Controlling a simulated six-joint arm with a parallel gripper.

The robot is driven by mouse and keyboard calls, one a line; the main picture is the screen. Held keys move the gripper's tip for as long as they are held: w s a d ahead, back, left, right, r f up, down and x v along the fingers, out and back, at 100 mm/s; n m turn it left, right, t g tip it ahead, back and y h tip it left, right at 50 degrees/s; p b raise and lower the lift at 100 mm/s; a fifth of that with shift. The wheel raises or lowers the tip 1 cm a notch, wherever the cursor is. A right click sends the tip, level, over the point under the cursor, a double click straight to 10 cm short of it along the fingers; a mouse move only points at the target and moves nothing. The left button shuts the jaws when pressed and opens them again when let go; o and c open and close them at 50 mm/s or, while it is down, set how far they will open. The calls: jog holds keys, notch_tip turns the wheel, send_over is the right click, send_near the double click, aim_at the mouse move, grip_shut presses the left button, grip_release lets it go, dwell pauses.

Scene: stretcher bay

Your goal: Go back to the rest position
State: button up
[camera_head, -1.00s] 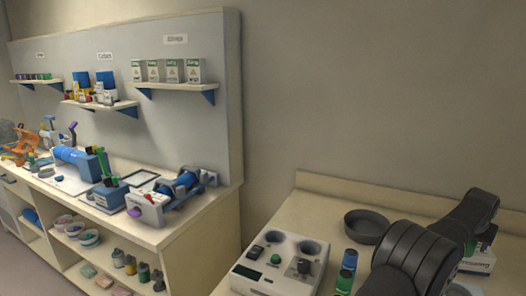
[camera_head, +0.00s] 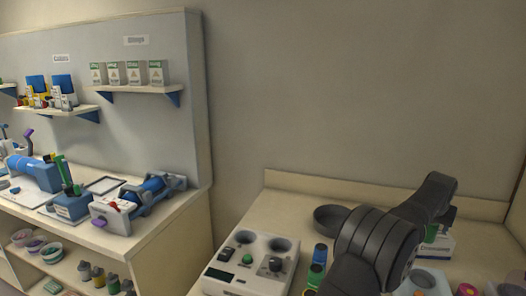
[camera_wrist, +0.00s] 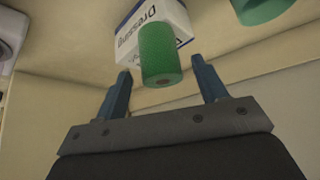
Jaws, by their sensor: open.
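In the wrist view my gripper (camera_wrist: 163,88) is open, with two blue fingers spread apart. A green cylinder (camera_wrist: 159,55) shows beyond and between the fingertips, in front of a white and blue box with lettering (camera_wrist: 130,35). I cannot tell from this view how far the cylinder is from the fingers. Nothing is seen clamped between the fingers. In the head view my dark arm reaches over the right-hand table, and its gripper is hidden there. Part of the white box (camera_head: 437,246) shows beside the arm.
On the right-hand table (camera_head: 290,190) stand a dark round dish (camera_head: 330,217), a white device with knobs (camera_head: 245,262) and small blue and green capped bottles (camera_head: 317,268). Another green cylinder (camera_wrist: 262,8) is at the wrist view's top. A workbench (camera_head: 150,232) with shelves stands at left.

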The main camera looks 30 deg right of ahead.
jog(key=x, duration=0.4)
jog(key=shift+d+f, duration=0.1)
jog(key=shift+f, duration=0.2)
jog(key=r, duration=0.5)
jog(key=shift+s, duration=0.3)
jog(key=s+a+r, duration=0.3)
jog(key=s+r, duration=0.4)
jog(key=s, duration=0.4)
jog(key=w+d+f+m+g, duration=0.2)
jog(key=w+f+m, duration=0.2)
jog(key=w, duration=0.3)
jog(key=shift+w+f+m+g+h, duration=0.2)
jog(key=shift+f+m+g+h, duration=0.1)
jog(key=shift+f, duration=0.3)
jog(key=o, duration=0.8)
jog(key=shift+c, duration=0.2)
